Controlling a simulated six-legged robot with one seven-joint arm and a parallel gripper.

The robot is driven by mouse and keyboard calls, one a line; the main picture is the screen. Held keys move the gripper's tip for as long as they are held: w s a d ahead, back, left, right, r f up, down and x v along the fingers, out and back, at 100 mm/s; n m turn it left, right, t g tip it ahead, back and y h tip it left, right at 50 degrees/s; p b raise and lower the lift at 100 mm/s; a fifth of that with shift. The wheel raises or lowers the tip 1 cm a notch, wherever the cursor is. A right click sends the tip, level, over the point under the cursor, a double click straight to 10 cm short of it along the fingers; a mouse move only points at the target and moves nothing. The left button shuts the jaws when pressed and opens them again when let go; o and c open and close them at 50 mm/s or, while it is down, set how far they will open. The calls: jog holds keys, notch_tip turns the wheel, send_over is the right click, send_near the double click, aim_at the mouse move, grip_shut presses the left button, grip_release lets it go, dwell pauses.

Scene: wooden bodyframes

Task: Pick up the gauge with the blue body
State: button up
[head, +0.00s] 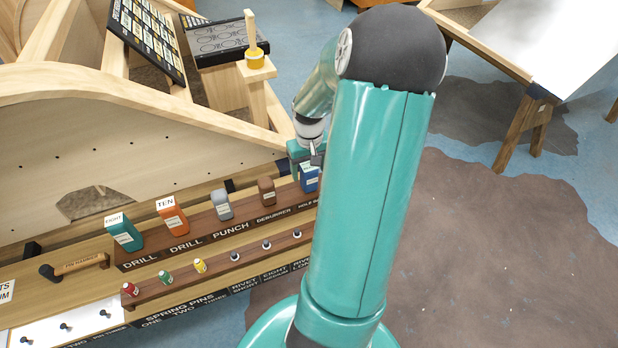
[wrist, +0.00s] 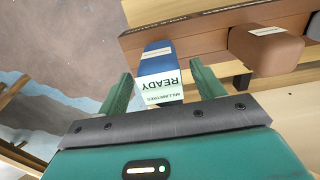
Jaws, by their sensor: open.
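The gauge with the blue body (wrist: 157,62) stands at the end of a brown wooden rack, between the green fingers of my gripper (wrist: 161,76) in the wrist view. Its white face reads "READY" and "MILLIMETRES", upside down in that view. A gap shows between the gauge and each finger, and my gripper is open. In the head view the blue gauge (head: 309,178) is partly covered by my arm, with my gripper (head: 304,158) just above and behind it. The fingertips are hard to make out there.
The rack (head: 245,224) also holds a brown deburrer (head: 267,191), a grey punch (head: 221,204), an orange drill (head: 173,216) and a teal drill (head: 123,232). A lower rail (head: 215,270) carries small pins and rivets. A wooden post with a yellow-collared tool (head: 254,60) stands behind.

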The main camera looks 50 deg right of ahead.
notch_tip(320, 180, down, 4)
jog(key=shift+a+f, duration=0.1)
jog(key=shift+f, duration=0.15)
jog(key=c, duration=1.3)
jog(key=shift+o, duration=0.2)
jog(key=shift+r, duration=0.2)
